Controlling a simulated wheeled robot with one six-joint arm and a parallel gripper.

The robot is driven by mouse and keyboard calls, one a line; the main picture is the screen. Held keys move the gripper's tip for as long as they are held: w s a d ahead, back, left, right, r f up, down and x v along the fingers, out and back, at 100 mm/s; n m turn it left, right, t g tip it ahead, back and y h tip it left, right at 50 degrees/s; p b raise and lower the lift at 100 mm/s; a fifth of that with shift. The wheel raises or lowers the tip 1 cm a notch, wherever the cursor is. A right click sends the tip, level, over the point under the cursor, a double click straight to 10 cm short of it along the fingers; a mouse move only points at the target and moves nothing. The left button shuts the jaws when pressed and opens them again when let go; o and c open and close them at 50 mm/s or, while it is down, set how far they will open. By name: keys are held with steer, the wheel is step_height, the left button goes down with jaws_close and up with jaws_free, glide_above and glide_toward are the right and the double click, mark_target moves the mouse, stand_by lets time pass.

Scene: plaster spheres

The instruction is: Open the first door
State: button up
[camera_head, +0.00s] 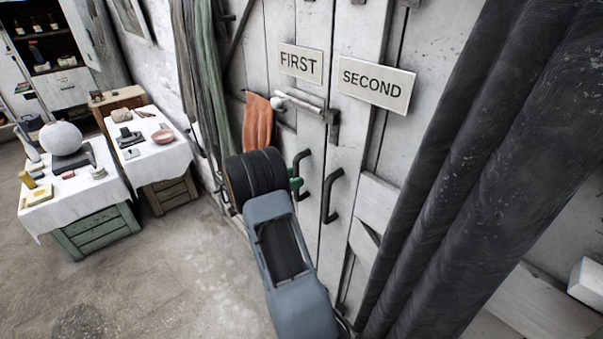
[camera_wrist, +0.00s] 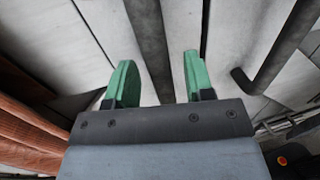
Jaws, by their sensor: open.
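The first door (camera_head: 282,125) is pale wooden planks under a sign reading FIRST (camera_head: 301,63). Its dark upright bar handle (camera_head: 301,168) is partly hidden behind my gripper (camera_head: 294,183) in the head view. In the wrist view my gripper (camera_wrist: 160,60) is open, with its two green fingers apart. That dark handle (camera_wrist: 150,40) runs between the fingers in the picture, nearer the left one; I cannot tell whether either touches it. The door looks closed.
The second door (camera_head: 345,150) has a SECOND sign (camera_head: 376,84) and its own handle (camera_head: 331,195), close on the right. A bolt-like bar (camera_head: 302,102) and orange cloth (camera_head: 257,124) are above my gripper. Dark drapes (camera_head: 470,150) hang right; cloth-covered tables (camera_head: 75,190) stand left.

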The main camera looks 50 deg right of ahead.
steer(key=shift+x, duration=1.6)
jaws_close()
